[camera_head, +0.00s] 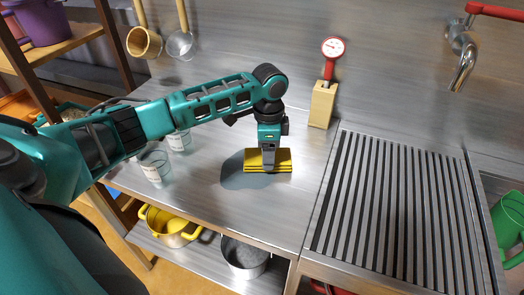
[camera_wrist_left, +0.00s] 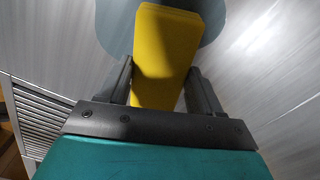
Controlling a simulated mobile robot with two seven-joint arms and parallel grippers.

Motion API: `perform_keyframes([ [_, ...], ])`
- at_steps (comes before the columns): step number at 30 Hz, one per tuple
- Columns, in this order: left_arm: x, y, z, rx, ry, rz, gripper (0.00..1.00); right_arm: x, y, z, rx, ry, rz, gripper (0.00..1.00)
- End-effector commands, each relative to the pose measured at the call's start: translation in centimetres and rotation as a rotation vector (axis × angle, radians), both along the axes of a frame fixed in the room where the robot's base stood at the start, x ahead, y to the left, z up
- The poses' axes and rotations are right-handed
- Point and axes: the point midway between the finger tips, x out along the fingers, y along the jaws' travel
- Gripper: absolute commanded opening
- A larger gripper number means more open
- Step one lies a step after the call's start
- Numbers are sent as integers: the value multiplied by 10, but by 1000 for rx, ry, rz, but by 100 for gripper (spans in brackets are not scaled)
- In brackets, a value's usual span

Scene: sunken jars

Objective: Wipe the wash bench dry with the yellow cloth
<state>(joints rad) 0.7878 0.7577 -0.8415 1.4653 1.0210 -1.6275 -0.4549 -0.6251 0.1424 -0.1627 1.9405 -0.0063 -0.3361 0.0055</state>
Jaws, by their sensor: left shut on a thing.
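The yellow cloth (camera_head: 283,160) is a folded block on the metal wash bench (camera_head: 200,205). My left gripper (camera_head: 268,153) points down from above and is shut on the cloth. In the left wrist view the cloth (camera_wrist_left: 166,40) stands between the two fingers of the gripper (camera_wrist_left: 160,75). A darker, bluish wet patch (camera_head: 234,178) spreads on the bench beside and under the cloth, mostly on its left. The patch (camera_wrist_left: 113,28) also shows on both sides of the cloth in the left wrist view. Whether the cloth presses on the surface is hard to tell. My right gripper is out of view.
Two glass jars (camera_head: 155,167) stand at the bench's left. A red dial gauge (camera_head: 333,47) on a wooden block (camera_head: 322,104) stands at the back. A ribbed drainboard (camera_head: 395,200) lies to the right, below a tap (camera_head: 462,60). The bench front is clear.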

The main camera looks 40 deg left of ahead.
Motion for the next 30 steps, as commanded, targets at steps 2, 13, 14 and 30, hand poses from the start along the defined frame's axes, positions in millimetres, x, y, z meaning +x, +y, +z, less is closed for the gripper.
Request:
perform_keyframes([
  [2,-4,3,-1,1,1,0,41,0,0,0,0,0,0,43],
  [13,-29,22,-2,1,1,0,41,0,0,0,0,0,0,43],
  [14,-29,22,-2,0,0,0,41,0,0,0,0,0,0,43],
  [30,-59,44,-3,0,0,0,41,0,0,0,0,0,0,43],
])
